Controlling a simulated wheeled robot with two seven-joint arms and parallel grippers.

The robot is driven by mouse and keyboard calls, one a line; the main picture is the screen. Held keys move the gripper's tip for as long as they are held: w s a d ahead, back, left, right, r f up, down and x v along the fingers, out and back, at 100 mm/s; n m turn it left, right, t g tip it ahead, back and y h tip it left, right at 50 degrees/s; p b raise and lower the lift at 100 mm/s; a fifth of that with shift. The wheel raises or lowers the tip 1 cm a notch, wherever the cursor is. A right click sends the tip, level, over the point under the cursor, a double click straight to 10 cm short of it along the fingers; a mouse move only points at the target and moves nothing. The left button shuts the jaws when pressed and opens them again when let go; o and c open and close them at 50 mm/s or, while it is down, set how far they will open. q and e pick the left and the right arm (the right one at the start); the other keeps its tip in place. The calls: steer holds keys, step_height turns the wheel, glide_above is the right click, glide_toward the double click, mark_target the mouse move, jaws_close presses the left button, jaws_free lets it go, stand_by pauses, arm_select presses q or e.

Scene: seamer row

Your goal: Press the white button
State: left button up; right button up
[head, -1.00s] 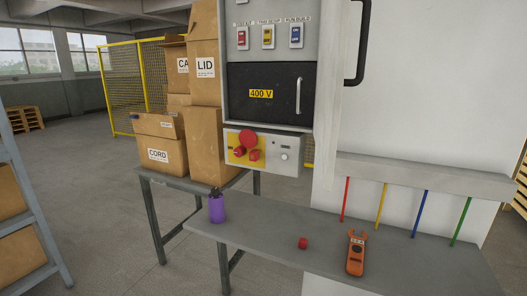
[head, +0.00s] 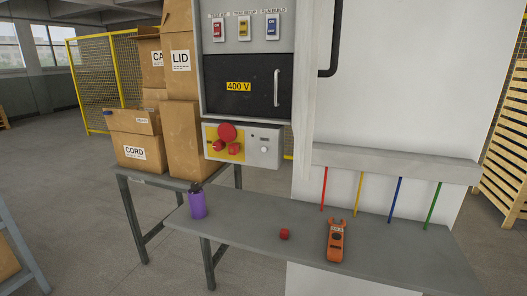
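The white button (head: 264,149) is a small round knob on the right part of a light grey control box (head: 262,158). The box hangs below the black 400 V panel. To the button's left, on a yellow plate, are a large red mushroom button (head: 227,132) and two smaller red parts (head: 234,149). Nothing hides the white button. Neither of my grippers shows in the head view.
A grey bench (head: 255,222) below the box holds a purple bottle (head: 197,203), a small red block (head: 284,234) and an orange meter (head: 336,241). Boxes (head: 186,130) stand close on the left. Coloured rods (head: 359,193) hang from a ledge at right.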

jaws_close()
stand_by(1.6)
